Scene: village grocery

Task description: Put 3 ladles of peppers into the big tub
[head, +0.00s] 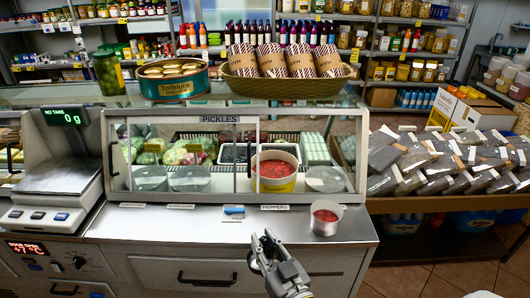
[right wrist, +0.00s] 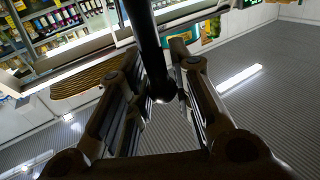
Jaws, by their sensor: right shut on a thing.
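A white bucket (head: 273,182) with a yellow label stands behind the case front, open and holding red peppers (head: 273,168). A smaller pale tub (head: 325,222) stands on the steel counter to its right, with red peppers (head: 326,215) inside. My right gripper (head: 266,246) is low in front of the counter, left of and below the tub. In the right wrist view a dark rod (right wrist: 150,50), apparently the ladle's handle, runs between its fingers, which are shut on it. The ladle's bowl cannot be made out. My left gripper is not in view.
The glass pickle case (head: 170,128) has lidded buckets (head: 190,180) beside the peppers. A scale (head: 60,185) reading 0 g stands left. A blue item (head: 234,210) lies on the counter (head: 165,222).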

